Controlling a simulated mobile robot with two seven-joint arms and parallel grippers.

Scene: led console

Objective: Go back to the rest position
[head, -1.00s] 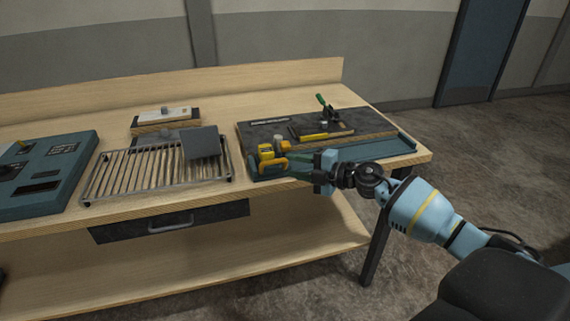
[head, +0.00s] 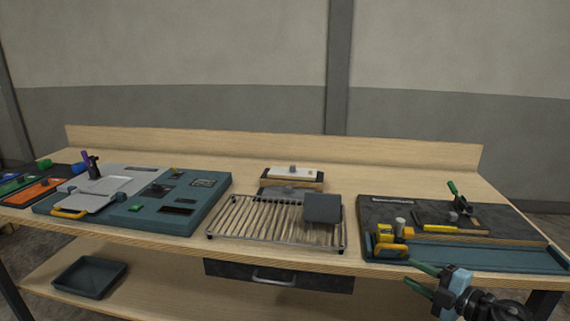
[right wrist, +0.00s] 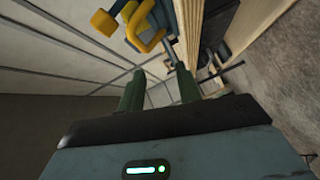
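My right gripper (head: 410,274) is at the lower right of the head view, in front of the bench's front edge. Its two green fingers are apart with nothing between them. They also show spread in the right wrist view (right wrist: 160,82). A yellow and blue-grey clamp-like device (head: 390,242) stands just beyond the fingertips, at the front left corner of the dark board. It shows apart from the fingers at the top of the right wrist view (right wrist: 143,28). My left gripper is not in view.
The wooden bench (head: 190,247) holds a dark board (head: 375,208) with a green-handled clamp (head: 455,193), a wire rack (head: 240,222) with a grey plate (head: 322,208), and a teal console (head: 215,190). A drawer (head: 320,276) hangs below. A dark tray (head: 88,277) sits on the lower shelf.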

